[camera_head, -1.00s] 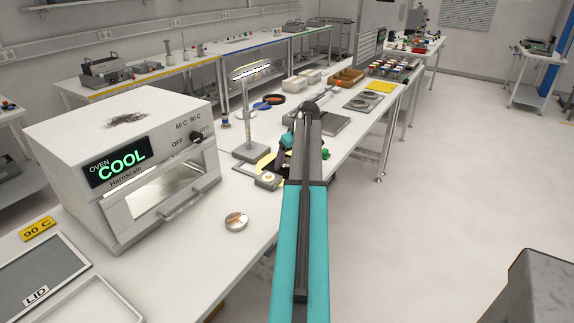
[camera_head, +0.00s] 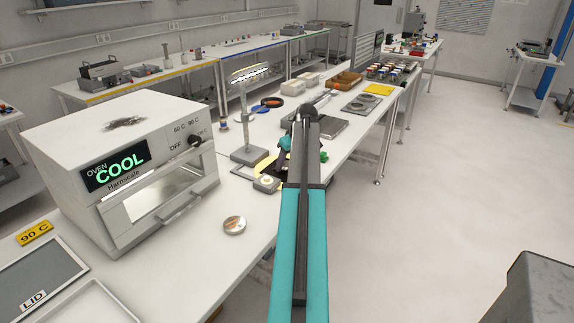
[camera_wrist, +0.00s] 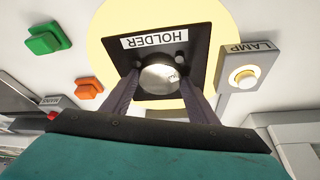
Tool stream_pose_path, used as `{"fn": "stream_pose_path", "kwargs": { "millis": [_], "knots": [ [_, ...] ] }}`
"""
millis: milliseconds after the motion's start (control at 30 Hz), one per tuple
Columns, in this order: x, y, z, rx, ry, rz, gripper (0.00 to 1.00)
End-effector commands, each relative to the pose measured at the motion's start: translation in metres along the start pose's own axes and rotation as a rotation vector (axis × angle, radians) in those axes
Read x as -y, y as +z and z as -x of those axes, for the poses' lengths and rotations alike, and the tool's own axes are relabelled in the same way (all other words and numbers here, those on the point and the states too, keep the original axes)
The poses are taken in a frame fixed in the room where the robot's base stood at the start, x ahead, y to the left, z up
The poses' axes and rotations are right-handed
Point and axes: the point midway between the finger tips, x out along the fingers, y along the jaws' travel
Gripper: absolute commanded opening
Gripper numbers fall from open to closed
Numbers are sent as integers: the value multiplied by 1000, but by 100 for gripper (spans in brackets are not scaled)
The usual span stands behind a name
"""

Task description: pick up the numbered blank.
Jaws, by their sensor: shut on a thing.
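The blank (camera_wrist: 158,77) is a small shiny round disc in the wrist view. It lies between the fingertips of my gripper (camera_wrist: 160,88), which is shut on it. Behind it is the black square plate labelled HOLDER (camera_wrist: 186,62), on a pale yellow round patch (camera_wrist: 112,20). I cannot tell whether the blank is seated in the holder or just above it. Any number on the blank is too small to read.
The LAMP button (camera_wrist: 244,77) is right of the holder, with green (camera_wrist: 48,40) and orange (camera_wrist: 88,88) buttons at left. In the head view, a lamp stand (camera_head: 247,125), an oven reading COOL (camera_head: 125,170) and a small round dish (camera_head: 235,225) share the bench.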

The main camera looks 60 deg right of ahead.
Motion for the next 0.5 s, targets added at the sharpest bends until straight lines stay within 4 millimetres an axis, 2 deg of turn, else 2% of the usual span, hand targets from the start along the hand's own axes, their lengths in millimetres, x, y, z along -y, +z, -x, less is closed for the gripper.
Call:
{"fn": "stream_pose_path", "kwargs": {
  "millis": [267, 433, 500],
  "knots": [
    [0, -7, 14, -2, 1, 1, 16],
    [-1, -15, 33, -3, 1, 1, 16],
    [-11, -1, 37, -1, 3, -3, 16]
  ]
}}
